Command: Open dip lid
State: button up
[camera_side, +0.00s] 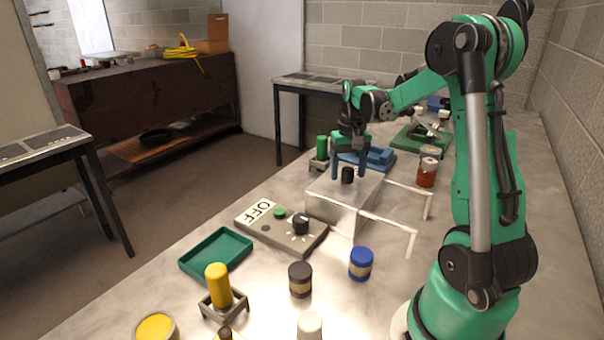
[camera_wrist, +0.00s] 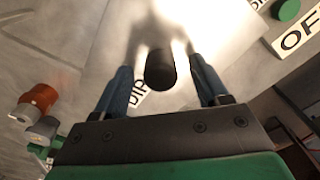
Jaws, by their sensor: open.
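The dip lid (camera_side: 335,190) is the pale, shiny metal top of a box on the bench, with a short black knob (camera_side: 347,175) standing on it. My gripper (camera_side: 349,168) is open above the lid, its blue fingers pointing down on either side of the knob. In the wrist view the knob (camera_wrist: 160,70) sits between the two spread fingers (camera_wrist: 160,62), with a gap on both sides. A partly covered "DIP" label (camera_wrist: 138,92) shows beside the left finger. The lid looks closed.
A grey control panel (camera_side: 270,232) with an "OFF" label, green button and black dial stands in front of the box. White rails (camera_side: 405,190) run on its right. A green tray (camera_side: 215,254), yellow cylinder (camera_side: 218,285) and blue jar (camera_side: 361,264) stand nearer.

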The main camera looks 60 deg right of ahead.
jog(key=shift+f, duration=0.3)
grip_shut()
dwell(1.3)
